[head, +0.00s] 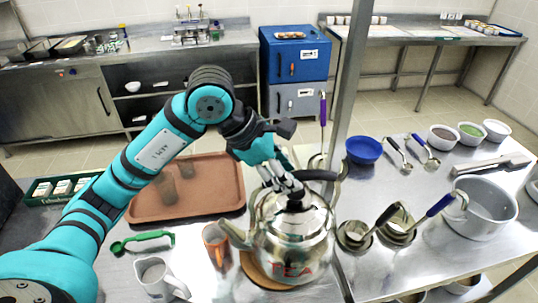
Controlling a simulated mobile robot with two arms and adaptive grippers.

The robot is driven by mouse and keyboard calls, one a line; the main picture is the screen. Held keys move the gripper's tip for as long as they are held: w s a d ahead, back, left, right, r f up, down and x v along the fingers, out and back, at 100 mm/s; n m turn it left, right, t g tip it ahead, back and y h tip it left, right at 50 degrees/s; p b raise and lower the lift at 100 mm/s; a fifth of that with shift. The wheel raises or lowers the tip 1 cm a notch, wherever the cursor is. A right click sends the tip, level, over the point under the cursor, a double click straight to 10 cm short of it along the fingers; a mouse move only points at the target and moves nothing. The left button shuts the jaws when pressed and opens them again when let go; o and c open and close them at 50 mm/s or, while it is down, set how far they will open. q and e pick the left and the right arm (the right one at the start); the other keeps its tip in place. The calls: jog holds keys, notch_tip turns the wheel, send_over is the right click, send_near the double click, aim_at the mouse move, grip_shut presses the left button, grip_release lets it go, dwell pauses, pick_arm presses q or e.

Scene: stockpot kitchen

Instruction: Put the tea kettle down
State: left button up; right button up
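The shiny steel tea kettle (290,235), marked "TEA" in red, is upright over a round wooden board (255,272) at the front middle. I cannot tell whether its base touches the board. Its spout points left, and its black handle (318,175) arches over the lid. My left gripper (288,186) comes down from the upper left onto the left part of the handle, above the lid knob. Its fingertips overlap the handle, and whether they are closed on it is unclear. My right gripper is not in view.
An orange-brown cup (216,243) stands close to the spout, with a steel pitcher (158,279) and green spoon (143,242) further left. A brown tray (205,200) lies behind. A metal post (346,80) rises right of the kettle; ladles (377,222) and a pot (480,212) are beyond.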

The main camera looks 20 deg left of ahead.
pick_arm(q)
jog(key=b+v, duration=0.1)
jog(key=v, duration=0.7)
jog(key=shift+s+a+r, duration=0.15)
jog(key=shift+r, duration=0.2)
